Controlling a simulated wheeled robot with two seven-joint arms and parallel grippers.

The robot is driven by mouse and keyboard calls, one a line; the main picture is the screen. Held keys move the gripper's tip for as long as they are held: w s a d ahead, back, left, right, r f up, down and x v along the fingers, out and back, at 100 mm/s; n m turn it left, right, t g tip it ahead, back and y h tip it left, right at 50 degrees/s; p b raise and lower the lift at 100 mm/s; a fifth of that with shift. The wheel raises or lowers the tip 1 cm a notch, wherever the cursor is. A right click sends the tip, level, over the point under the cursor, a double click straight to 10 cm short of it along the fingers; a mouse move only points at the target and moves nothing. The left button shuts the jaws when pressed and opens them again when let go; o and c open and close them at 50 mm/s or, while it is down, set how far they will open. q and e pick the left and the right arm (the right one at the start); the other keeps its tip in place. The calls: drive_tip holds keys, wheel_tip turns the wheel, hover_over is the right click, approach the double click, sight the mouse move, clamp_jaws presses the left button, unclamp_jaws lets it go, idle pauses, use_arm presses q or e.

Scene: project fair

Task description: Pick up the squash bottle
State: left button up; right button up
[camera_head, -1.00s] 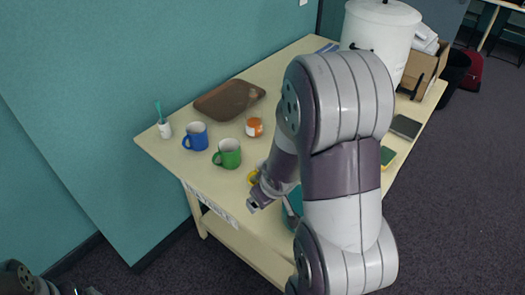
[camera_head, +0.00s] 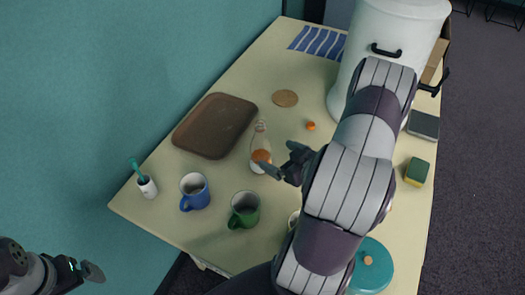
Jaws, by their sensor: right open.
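The squash bottle (camera_head: 261,144) is clear with orange liquid low inside. It stands upright on the table beside the brown tray, and part of its lower right side is close to my gripper. My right gripper (camera_head: 281,159) is open, just right of the bottle, its fingers pointing toward it. One fingertip overlaps the bottle's base in the picture; I cannot tell whether they touch. My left gripper (camera_head: 92,271) shows at the lower left edge, away from the table, and its jaw opening is unclear.
The brown tray (camera_head: 215,126) lies left of the bottle. A blue mug (camera_head: 195,194), a green mug (camera_head: 244,211) and a white cup with a toothbrush (camera_head: 147,187) stand nearer. A large white container (camera_head: 390,35) stands behind. A teal lidded pot (camera_head: 372,268) is front right.

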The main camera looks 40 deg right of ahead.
sight(268, 151)
drive_tip(key=shift+w+a+f, duration=0.2)
drive_tip(key=shift+w+a, duration=0.25)
drive_tip(key=shift+w, duration=0.35)
drive_tip(key=x, duration=0.3)
drive_tip(key=p+x, duration=0.1)
drive_tip(key=x, duration=0.1)
drive_tip(key=shift+w+d+f, duration=0.1)
drive_tip(key=shift+d+f, duration=0.15)
drive_tip(key=shift+d, duration=0.15)
drive_tip(key=shift+p+x, duration=0.45)
drive_tip(key=shift+x, duration=0.75)
drive_tip(key=shift+w+a+f, duration=0.1)
drive_tip(key=shift+a+f, duration=0.1)
drive_tip(key=shift+f, duration=0.05)
use_arm(q)
drive_tip(key=shift+w+r, duration=0.25)
drive_tip(key=shift+r, duration=0.2)
drive_tip(key=shift+w+r, duration=0.2)
drive_tip(key=shift+r, duration=0.25)
use_arm(e)
drive_tip(key=shift+w+f, duration=0.1)
drive_tip(key=shift+w, duration=0.1)
drive_tip(key=shift+d, duration=0.1)
drive_tip(key=c, duration=1.2)
drive_tip(key=shift+o, duration=0.2)
